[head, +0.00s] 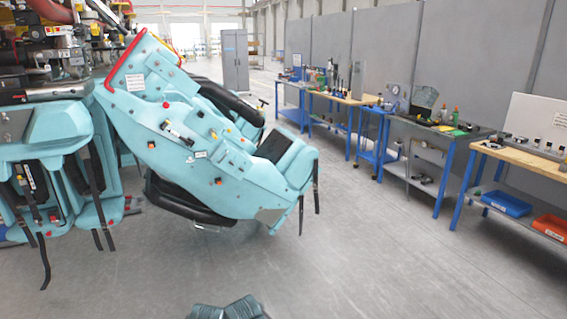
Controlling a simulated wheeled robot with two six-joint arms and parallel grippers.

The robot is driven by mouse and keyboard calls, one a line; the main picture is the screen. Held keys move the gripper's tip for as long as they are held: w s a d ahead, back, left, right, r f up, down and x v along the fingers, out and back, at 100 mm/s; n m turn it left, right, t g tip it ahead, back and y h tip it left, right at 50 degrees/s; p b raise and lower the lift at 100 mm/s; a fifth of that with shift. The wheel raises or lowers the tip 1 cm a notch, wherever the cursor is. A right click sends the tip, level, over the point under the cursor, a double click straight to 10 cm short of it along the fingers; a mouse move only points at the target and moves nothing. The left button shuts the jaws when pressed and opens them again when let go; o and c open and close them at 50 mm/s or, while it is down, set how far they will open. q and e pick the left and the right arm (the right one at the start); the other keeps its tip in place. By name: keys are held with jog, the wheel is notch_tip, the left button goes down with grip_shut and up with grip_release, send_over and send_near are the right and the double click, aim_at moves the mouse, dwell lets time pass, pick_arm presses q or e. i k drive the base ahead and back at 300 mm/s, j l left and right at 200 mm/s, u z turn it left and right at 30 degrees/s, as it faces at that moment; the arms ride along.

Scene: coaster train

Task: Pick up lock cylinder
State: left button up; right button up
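I cannot single out the lock cylinder with certainty. A small dark and pale cylinder-shaped part (178,133) lies on the teal coaster car (235,175) in the middle left, but I cannot tell if it is the lock cylinder. Several small dark and metallic parts (520,141) stand on the nearest wooden-topped bench (550,163) at the right; they are too small to identify. Neither of my grippers is in view.
More teal seats (45,140) stand at the far left. Blue-legged benches with tools line the grey partitions (435,60) at right. A blue bin (506,203) and an orange bin (552,227) sit on a lower shelf. The grey floor (380,265) between car and benches is clear.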

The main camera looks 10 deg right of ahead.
aim_at(470, 129)
jog(key=i+l+z, duration=0.3)
jog(key=l+z, duration=0.15)
jog(key=i+l+z, duration=0.3)
jog(key=z, duration=0.15)
jog(key=i+l+z, duration=0.15)
jog(key=i+z, duration=0.55)
jog(key=i, duration=4.15)
jog(key=i+z, duration=0.1)
jog(key=i, duration=1.3)
